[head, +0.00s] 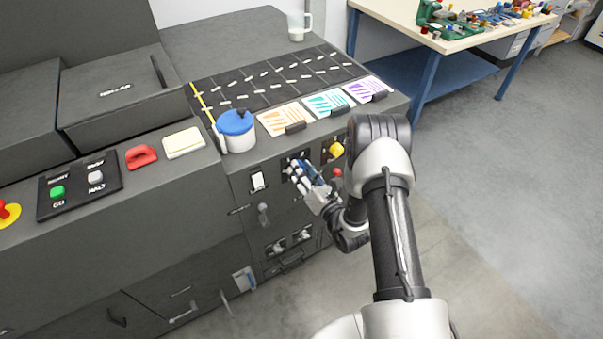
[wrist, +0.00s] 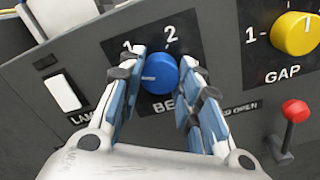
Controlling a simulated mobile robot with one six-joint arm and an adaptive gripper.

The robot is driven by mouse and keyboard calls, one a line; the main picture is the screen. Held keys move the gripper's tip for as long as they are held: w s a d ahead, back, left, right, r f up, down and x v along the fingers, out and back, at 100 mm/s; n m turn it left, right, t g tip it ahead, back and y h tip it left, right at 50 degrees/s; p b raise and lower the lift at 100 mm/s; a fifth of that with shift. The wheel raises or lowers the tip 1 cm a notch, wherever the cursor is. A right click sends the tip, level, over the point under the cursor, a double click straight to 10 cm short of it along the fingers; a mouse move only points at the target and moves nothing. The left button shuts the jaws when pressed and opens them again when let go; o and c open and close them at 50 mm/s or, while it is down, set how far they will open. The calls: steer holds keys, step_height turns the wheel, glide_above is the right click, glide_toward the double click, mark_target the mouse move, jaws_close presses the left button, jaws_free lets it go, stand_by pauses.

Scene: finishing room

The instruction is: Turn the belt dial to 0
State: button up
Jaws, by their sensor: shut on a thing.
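The belt dial (wrist: 160,72) is a round blue knob on the dark front panel, with the numerals 1 and 2 above it and a partly covered label starting "BE" below. A faint light mark shows on the left part of its face. My gripper (wrist: 166,62) has one finger on each side of the dial and is shut on it. The left finger covers the panel left of the dial, so a 0 mark is not visible. In the head view my gripper (head: 296,170) is at the machine's front panel and hides the dial.
A white lamp switch (wrist: 64,92) is left of the dial. The yellow gap dial (wrist: 296,34) and a red-knobbed lever (wrist: 293,113) are to the right. Open floor lies right.

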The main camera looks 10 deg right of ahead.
steer(key=shift+n+b, duration=0.8)
steer(key=shift+n, duration=3)
steer(key=o, duration=1.1)
steer(key=shift+s, duration=0.1)
steer(key=v, duration=1.2)
steer(key=shift+d+r, duration=0.1)
steer(key=shift+r, duration=0.1)
